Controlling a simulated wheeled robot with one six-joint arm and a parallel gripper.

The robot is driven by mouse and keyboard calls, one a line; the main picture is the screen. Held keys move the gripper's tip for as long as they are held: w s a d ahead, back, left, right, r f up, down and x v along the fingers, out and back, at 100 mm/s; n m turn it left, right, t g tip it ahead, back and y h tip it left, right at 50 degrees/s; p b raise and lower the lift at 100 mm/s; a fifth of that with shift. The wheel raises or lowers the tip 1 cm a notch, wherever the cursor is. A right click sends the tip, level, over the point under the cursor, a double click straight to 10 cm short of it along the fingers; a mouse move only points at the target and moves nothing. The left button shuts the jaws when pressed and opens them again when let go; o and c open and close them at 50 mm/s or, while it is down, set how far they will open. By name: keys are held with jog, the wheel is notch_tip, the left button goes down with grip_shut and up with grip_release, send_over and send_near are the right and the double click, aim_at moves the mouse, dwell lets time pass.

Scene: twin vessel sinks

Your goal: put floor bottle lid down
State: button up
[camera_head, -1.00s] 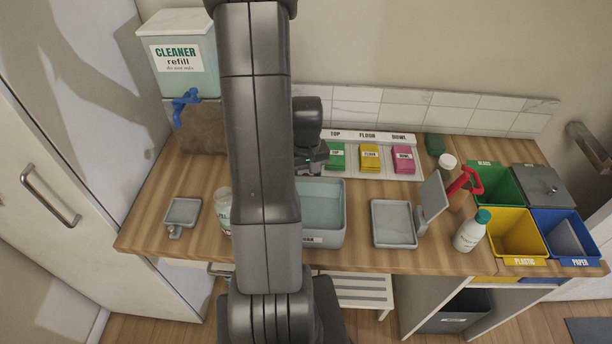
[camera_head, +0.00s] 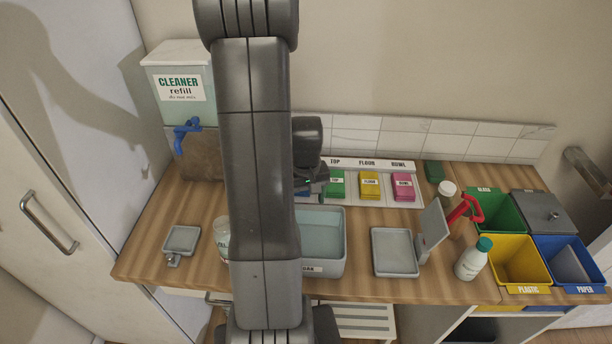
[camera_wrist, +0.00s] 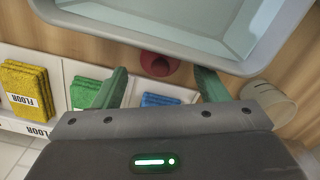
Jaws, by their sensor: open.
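A small round red lid-like piece (camera_wrist: 159,65) lies by the outer wall of the grey basin in the wrist view, with a dark hollow in its middle. My gripper (camera_wrist: 162,78) is open, with one green finger on either side of the red piece and gaps between. I cannot tell whether the piece rests fully on the wooden counter. In the head view my gripper (camera_head: 314,181) is partly hidden behind my arm, just in front of the cloth tray. The red piece is hidden there. No bottle marked floor is readable.
The basin of water (camera_head: 320,235) is close to my gripper. Green, yellow and pink cloths (camera_head: 370,186) lie behind it. A cream cylinder (camera_wrist: 272,100) stands beside one finger. A white bottle with a green cap (camera_head: 472,262) and sorting bins (camera_head: 515,262) are at the right.

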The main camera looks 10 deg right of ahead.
notch_tip(320, 180, up, 10)
dwell(0.3)
jog(key=shift+f, duration=0.2)
notch_tip(320, 180, down, 13)
jog(key=shift+b, duration=0.45)
jog(key=shift+r+p, duration=0.35)
jog(key=shift+r, duration=0.05)
jog(key=shift+f, duration=0.1)
